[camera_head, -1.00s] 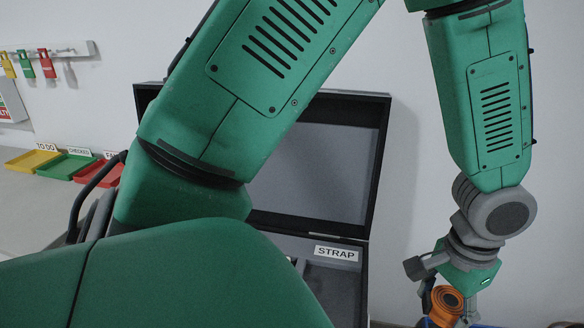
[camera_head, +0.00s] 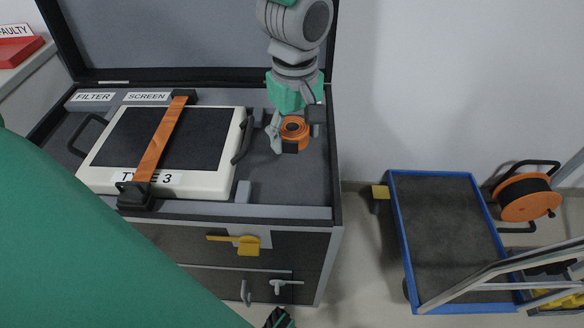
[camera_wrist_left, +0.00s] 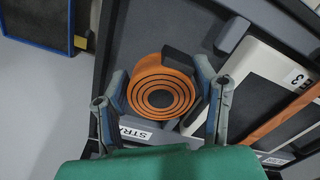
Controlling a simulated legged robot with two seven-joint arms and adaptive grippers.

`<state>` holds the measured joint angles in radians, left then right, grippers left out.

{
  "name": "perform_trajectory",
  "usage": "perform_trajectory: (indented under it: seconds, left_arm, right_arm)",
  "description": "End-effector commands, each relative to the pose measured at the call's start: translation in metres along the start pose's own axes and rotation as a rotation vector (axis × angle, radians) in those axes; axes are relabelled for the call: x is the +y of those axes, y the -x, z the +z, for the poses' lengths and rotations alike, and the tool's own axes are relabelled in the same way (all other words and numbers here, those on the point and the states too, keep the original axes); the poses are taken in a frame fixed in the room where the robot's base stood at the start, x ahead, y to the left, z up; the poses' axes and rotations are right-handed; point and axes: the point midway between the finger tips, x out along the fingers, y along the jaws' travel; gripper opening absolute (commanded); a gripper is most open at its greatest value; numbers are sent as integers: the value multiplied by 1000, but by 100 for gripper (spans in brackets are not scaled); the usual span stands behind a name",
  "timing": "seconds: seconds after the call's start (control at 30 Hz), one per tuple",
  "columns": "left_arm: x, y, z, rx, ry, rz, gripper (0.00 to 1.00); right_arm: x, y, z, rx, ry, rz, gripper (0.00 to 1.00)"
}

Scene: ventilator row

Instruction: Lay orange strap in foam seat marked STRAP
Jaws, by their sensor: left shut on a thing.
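The orange strap (camera_head: 295,130) is a rolled coil with a dark buckle. My left gripper (camera_head: 293,126) is shut on it, one finger on either side, over the right compartment of the open case (camera_head: 290,212). In the left wrist view the coil (camera_wrist_left: 160,92) lies between the two fingers (camera_wrist_left: 160,84), with the foam seat (camera_wrist_left: 135,40) around and under it. The label STRAP (camera_wrist_left: 134,132) is partly covered by a finger there, and my arm hides it in the head view. I cannot tell whether the coil touches the seat floor.
A white ventilator (camera_head: 110,180) marked TYPE 3 sits left of the seat, held by a flat orange band (camera_head: 163,135). The raised lid (camera_head: 170,35) stands behind. A blue-rimmed cart (camera_head: 397,225) and an orange cable reel (camera_head: 527,198) are at right.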

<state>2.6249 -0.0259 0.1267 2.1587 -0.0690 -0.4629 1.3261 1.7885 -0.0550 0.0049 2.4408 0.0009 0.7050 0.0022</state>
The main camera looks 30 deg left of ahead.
Motion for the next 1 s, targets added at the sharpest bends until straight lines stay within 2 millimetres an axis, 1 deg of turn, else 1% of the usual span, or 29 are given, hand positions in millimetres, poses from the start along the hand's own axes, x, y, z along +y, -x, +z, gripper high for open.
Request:
perform_trajectory:
  seconds: [0.03, 0.17, 0.27, 0.4, 0.63, 0.8, 0.87, 1.0]
  left_arm:
    - [0, -6, -1, 1, 29, 2, 24]
    - [0, -15, -3, -3, 68, 2, 24]
    - [-1, -30, -3, -5, 72, 0, 24]
    - [-1, -59, -4, -6, 70, 1, 24]
    - [-1, -82, -3, -4, 68, 2, 24]
    - [-1, -106, -2, -4, 67, 2, 24]
    - [0, -108, -3, -4, 67, 2, 24]
    - [-1, -106, -3, -4, 67, 4, 24]
  right_arm:
    - [0, -7, 0, 0, -1, 0, 40]
    - [0, -12, 0, 1, -1, 0, 40]
    - [0, -18, 0, 1, -1, 0, 40]
    - [0, -30, 1, 1, -1, 0, 40]
    - [0, -39, 2, 1, 0, 0, 40]
    - [0, -49, 2, 1, 0, 0, 40]
    - [0, -50, 2, 1, 0, 0, 40]
    - [0, -48, 2, 1, 0, 0, 40]
